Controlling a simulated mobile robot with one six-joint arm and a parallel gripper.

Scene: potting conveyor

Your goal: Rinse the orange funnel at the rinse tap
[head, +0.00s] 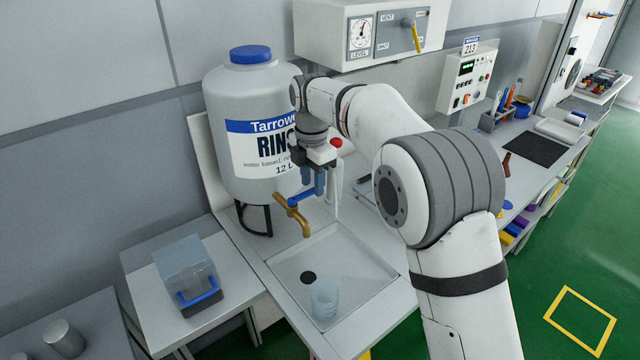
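The rinse tap (293,215) is brass with a blue lever (301,198). It sits low on the large Tarrow rinse container (240,130), above the sink (345,268). My gripper (314,186) points down at the lever, with its blue fingers at or very near the lever's right end. I cannot tell whether they touch it or how far apart they are. I see no clear stream from the spout. A translucent pale-blue cup-like vessel (325,300) stands in the sink near the dark drain (308,278). No orange funnel can be made out.
A clear box with a blue handle (188,272) stands on the side table at left. A metal cylinder (64,338) is at lower left. A wall box with gauge and yellow lever (370,32) hangs above. The right bench holds a dark mat (535,149); green floor lies right.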

